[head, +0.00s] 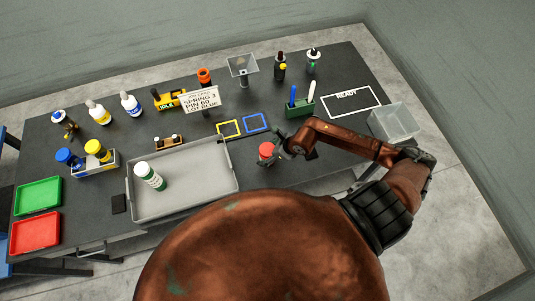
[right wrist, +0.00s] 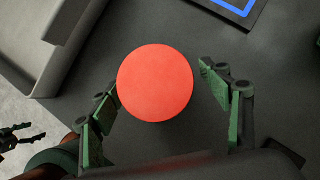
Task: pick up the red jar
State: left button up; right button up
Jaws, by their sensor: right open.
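The red jar (head: 266,149) stands on the dark table, just right of the grey tray. In the right wrist view its round red lid (right wrist: 155,82) is seen from above, and the lid hides its body. My right gripper (head: 273,156) is at the jar. In the right wrist view the open fingers of this gripper (right wrist: 160,90) are on either side of the lid, with a gap showing at the right. A dark claw, apparently my left gripper (right wrist: 20,136), shows small at the left edge of that view; its jaw state is unclear.
The grey tray (head: 205,197) holds a green-and-white bottle (head: 150,176). Blue (head: 256,122) and yellow (head: 229,128) square outlines lie behind the jar. A green pen holder (head: 299,108) and a clear bin (head: 393,123) stand farther right. The table right of my forearm looks mostly clear.

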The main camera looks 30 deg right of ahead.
jog(key=shift+c, duration=0.6)
jog(key=c, duration=1.4)
jog(key=shift+c, duration=0.3)
jog(key=shift+r, duration=0.15)
